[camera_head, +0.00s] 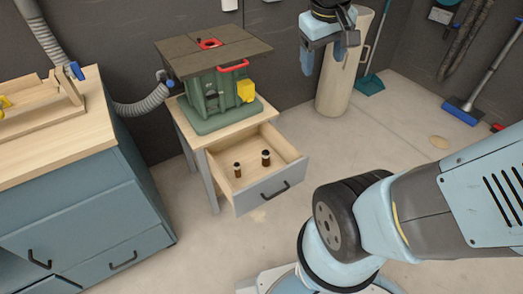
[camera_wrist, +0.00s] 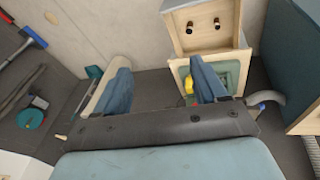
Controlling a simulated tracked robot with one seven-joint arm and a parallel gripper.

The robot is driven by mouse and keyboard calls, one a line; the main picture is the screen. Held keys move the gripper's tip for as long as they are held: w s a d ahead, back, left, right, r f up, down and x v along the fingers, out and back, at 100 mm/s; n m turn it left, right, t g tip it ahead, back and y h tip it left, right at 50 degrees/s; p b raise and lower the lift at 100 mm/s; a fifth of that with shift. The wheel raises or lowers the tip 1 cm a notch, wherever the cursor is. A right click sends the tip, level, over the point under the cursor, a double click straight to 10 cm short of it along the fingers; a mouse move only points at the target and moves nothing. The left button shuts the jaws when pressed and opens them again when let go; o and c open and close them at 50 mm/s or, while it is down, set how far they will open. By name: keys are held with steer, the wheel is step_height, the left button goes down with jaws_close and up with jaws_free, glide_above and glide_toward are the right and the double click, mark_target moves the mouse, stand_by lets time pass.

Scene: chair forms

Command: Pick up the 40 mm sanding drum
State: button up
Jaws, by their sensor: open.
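Two small dark sanding drums with brown bands stand upright in an open drawer (camera_head: 282,187). One drum (camera_head: 237,169) is at the left and the other (camera_head: 266,158) is to its right, slightly larger-looking; I cannot tell which is 40 mm. In the wrist view the drums (camera_wrist: 189,27) and (camera_wrist: 217,23) show at the top, beyond the fingers. My gripper (camera_head: 325,62) is raised at the upper middle, right of the drawer and well apart from the drums. Its two blue fingers, also in the wrist view (camera_wrist: 162,78), are spread with nothing between them.
A green sanding machine (camera_head: 205,98) stands on the wooden stand above the drawer. A blue cabinet (camera_head: 80,215) is at left, with a grey hose (camera_head: 143,106) behind. A beige cylinder (camera_head: 333,92) and brooms are at the back right. Floor right of the drawer is clear.

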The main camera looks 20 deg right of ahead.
steer(key=w+d+f+n+g+h, duration=0.25)
steer(key=w+f, duration=0.25)
steer(key=w, duration=0.3)
steer(key=n+t+h, duration=0.6)
steer(key=n+h, duration=0.2)
steer(key=n, duration=0.9)
glide_above(268, 152)
step_height(268, 152, down, 37)
steer(key=s+a+f+n+t+y, duration=0.1)
steer(key=f+n, duration=0.1)
steer(key=f, duration=0.4)
steer(key=s+a+f+n+t+y, duration=0.1)
steer(key=a+f+n, duration=0.1)
steer(key=f, duration=0.4)
steer(key=s+a+f+n+t+y, duration=0.1)
steer(key=f+n, duration=0.1)
steer(key=f, duration=0.4)
steer(key=shift+a+f, duration=0.25)
steer(key=shift+f, duration=0.05)
steer(key=shift+w+d+f+y, duration=0.25)
steer(key=shift+w+d+f, duration=0.05)
steer(key=shift+d+f, duration=0.1)
steer(key=shift+x, duration=3.2)
steer(key=shift+c, duration=0.2)
